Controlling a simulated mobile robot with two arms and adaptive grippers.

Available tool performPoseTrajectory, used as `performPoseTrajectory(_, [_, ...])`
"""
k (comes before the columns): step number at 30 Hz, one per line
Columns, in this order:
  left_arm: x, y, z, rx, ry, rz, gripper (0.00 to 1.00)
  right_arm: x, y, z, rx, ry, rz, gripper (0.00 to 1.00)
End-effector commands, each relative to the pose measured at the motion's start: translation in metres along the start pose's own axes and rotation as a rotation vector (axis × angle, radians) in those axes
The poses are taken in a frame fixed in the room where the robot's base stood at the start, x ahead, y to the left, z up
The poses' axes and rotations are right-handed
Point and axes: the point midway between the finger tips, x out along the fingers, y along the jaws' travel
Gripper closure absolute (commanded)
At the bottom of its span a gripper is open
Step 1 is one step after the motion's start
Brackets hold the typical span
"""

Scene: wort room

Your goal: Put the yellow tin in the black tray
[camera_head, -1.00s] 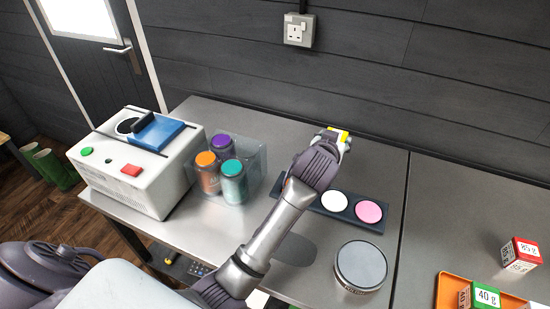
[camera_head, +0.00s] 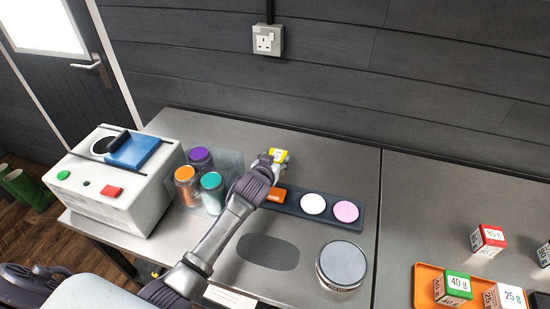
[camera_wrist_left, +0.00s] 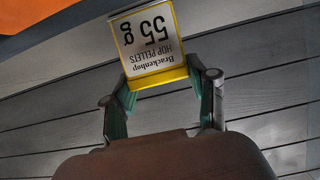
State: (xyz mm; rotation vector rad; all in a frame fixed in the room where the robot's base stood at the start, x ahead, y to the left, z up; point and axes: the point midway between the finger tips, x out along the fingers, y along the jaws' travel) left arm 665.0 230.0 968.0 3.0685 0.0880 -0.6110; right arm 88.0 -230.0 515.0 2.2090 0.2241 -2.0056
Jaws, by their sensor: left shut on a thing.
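The yellow tin (camera_head: 279,155) has a white label. My left gripper (camera_head: 273,159) is shut on it above the back of the steel table. In the left wrist view, the tin (camera_wrist_left: 152,45) is between the fingertips of the left gripper (camera_wrist_left: 158,88), its 55 g hop pellets label upside down. A dark, long tray (camera_head: 286,207) holds an orange block, a white disc and a pink disc, in front of the tin. A black piece (camera_head: 541,300) shows at the bottom right edge, cut off; I cannot tell whether it is a tray. My right gripper is out of view.
A clear bin (camera_head: 233,163) with three jars stands left of my arm, beside a white machine (camera_head: 122,190). A round grey-topped tin (camera_head: 341,266) stands in front. An orange tray (camera_head: 424,286) with labelled boxes is at right, and a red box (camera_head: 488,240) stands behind it.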

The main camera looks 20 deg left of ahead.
Motion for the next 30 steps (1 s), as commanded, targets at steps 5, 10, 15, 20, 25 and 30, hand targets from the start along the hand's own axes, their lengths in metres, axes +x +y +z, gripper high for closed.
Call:
performPoseTrajectory(5, [0.000,0.000,0.000,0.000,0.002,0.000,0.81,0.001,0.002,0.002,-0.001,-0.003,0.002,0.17])
performPoseTrajectory(10, [0.001,0.000,0.002,0.000,0.001,0.000,0.29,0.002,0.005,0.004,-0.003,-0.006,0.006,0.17])
performPoseTrajectory(15, [0.001,0.000,0.002,0.000,0.000,0.000,0.17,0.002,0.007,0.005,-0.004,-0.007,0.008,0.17])
performPoseTrajectory(20, [0.001,0.000,0.002,0.000,0.000,0.000,0.17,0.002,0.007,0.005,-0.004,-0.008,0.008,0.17])
performPoseTrajectory(25, [-0.005,0.000,0.000,0.000,0.000,0.000,0.17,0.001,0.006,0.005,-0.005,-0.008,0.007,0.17])
performPoseTrajectory(30, [-0.031,0.000,0.001,-0.001,0.001,0.001,0.17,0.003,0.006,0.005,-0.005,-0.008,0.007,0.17])
